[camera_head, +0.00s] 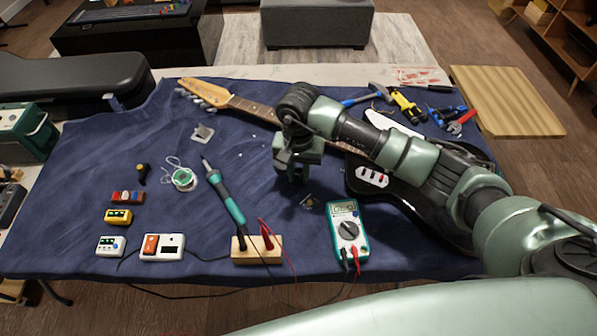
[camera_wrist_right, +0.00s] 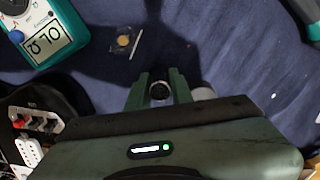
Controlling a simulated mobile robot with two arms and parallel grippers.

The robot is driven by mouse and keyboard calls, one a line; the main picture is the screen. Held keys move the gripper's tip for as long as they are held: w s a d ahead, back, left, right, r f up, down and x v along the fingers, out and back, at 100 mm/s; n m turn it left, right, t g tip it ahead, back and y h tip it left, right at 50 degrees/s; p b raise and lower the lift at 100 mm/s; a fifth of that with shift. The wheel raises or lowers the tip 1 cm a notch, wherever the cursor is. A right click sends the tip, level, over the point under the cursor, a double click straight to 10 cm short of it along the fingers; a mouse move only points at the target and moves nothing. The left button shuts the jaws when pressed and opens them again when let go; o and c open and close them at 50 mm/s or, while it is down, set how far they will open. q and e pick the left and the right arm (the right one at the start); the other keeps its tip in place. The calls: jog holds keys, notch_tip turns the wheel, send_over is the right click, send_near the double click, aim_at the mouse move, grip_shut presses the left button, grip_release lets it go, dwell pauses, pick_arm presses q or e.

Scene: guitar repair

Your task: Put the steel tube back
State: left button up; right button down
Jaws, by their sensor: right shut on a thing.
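My right gripper (camera_head: 292,172) is above the blue cloth, left of the guitar body and above the multimeter in the head view. In the right wrist view its two fingers (camera_wrist_right: 160,88) are closed around a small round metal thing, seen end-on, that looks like the steel tube (camera_wrist_right: 160,92). A pale rounded thing (camera_wrist_right: 204,93) shows just right of the fingers, partly hidden by my gripper. In the head view I cannot make out the tube, as my gripper covers it. My left gripper is not in view.
The blue cloth (camera_head: 110,180) covers the table. The multimeter (camera_head: 347,230), the wooden block with probes (camera_head: 257,250) and the soldering iron (camera_head: 224,190) lie near my gripper. The guitar neck (camera_head: 252,107) runs behind it. A small bag (camera_wrist_right: 124,40) lies on the cloth.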

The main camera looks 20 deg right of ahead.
aim_at(299, 171)
jog(key=shift+f+b, duration=0.15)
jog(key=shift+b, duration=0.15)
jog(key=c, duration=1.2)
grip_release()
jog(key=shift+c, duration=0.2)
jog(key=shift+r+p, duration=0.25)
jog(key=shift+p, duration=0.05)
jog(key=shift+w+r, duration=0.1)
jog(key=shift+r, duration=0.2)
notch_tip(299, 171, up, 11)
jog(key=b, duration=0.2)
jog(key=shift+r, duration=0.2)
